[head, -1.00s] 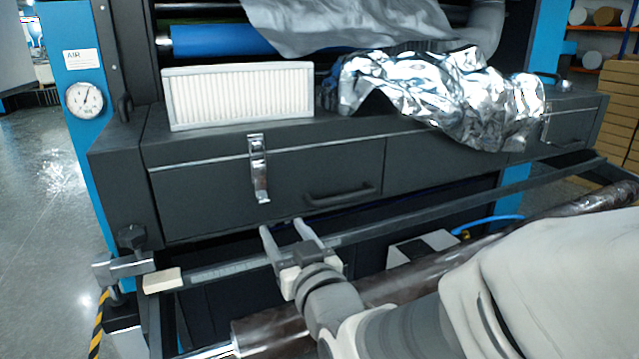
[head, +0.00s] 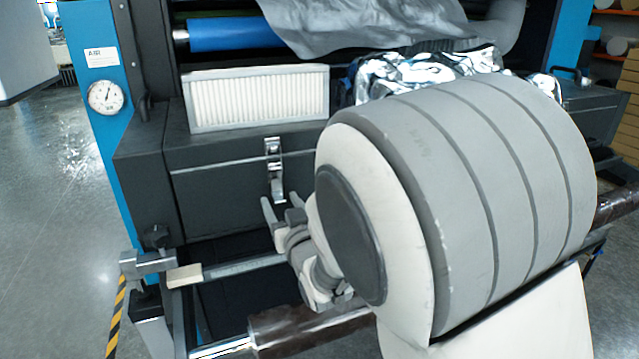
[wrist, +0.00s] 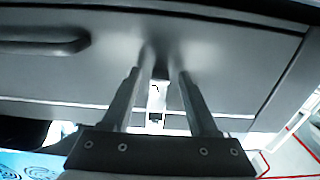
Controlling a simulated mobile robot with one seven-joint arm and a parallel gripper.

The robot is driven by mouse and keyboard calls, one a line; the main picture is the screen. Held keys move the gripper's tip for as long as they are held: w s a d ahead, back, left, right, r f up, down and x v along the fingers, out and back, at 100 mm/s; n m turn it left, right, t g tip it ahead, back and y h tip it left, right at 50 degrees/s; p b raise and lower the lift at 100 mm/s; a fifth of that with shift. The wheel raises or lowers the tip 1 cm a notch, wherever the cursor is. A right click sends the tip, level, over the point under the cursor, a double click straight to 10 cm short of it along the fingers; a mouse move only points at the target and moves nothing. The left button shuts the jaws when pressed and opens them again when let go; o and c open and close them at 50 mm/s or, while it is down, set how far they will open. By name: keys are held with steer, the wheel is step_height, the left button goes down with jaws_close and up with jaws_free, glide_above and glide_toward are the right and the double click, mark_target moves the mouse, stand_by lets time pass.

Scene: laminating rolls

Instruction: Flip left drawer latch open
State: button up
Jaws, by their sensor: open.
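The left drawer latch (head: 274,168) is a shiny metal clasp, upright on the dark drawer front (head: 218,203), with its top at the drawer's upper edge. My gripper (head: 280,204) is open and empty, its fingers pointing up near the latch's lower end. My arm hides the drawer's right part and handle in the head view. In the wrist view, the fingers (wrist: 159,74) are apart, with the bright latch (wrist: 157,98) showing between them. I cannot tell whether they touch it. The drawer handle (wrist: 42,40) shows at upper left there.
A white pleated filter (head: 258,98) stands on the ledge above the drawer. Crumpled foil (head: 425,70) lies to its right, partly behind my arm. A ruled rail (head: 230,268) and a brown roll (head: 295,330) run below the drawer. A gauge (head: 105,97) is at left.

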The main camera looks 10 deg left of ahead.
steer(key=shift+w+a, duration=0.25)
steer(key=shift+w, duration=0.2)
jaws_close()
